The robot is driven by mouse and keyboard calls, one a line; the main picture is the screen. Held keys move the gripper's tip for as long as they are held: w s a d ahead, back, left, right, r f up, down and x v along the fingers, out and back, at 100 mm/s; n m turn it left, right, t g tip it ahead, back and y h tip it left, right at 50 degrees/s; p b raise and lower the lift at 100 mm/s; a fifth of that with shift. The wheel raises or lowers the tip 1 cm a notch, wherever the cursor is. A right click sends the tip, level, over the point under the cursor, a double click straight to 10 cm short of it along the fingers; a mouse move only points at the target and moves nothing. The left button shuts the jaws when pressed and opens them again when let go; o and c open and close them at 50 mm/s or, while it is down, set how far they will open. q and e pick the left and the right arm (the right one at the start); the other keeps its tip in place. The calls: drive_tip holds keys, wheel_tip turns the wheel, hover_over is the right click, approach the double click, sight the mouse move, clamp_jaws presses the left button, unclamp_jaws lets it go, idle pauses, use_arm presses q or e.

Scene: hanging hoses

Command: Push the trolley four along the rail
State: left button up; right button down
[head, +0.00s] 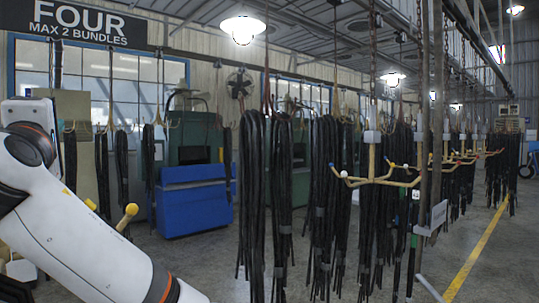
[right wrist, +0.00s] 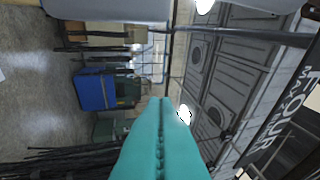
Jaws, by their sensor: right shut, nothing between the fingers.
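A trolley frame with yellow prongs (head: 378,180) tipped with coloured balls hangs in the right half of the head view, with black hoses (head: 325,200) around it. No number shows on it, so I cannot tell whether it is trolley four. A dark sign (head: 85,22) reads "FOUR, MAX 2 BUNDLES" at the upper left. A yellow ball-ended peg (head: 128,215) shows beside my white arm, its base hidden. My right gripper (right wrist: 160,104) has teal fingers, shut and empty, in the right wrist view. Nothing visibly touches its tips. My left gripper is not in view.
Several more hose bundles (head: 500,175) hang in a row at the right. A rusty upright (head: 435,110) stands in front of them. A blue bin (head: 193,207) stands by the back wall. The floor (head: 200,255) before it is clear. A yellow line (head: 478,250) runs along the right.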

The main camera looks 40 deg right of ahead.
drive_tip(key=s+b, duration=0.2)
drive_tip(key=s, duration=0.3)
drive_tip(key=shift+s+d+b, duration=0.1)
drive_tip(key=shift+s+b, duration=0.25)
drive_tip(key=shift+b, duration=0.05)
idle(0.3)
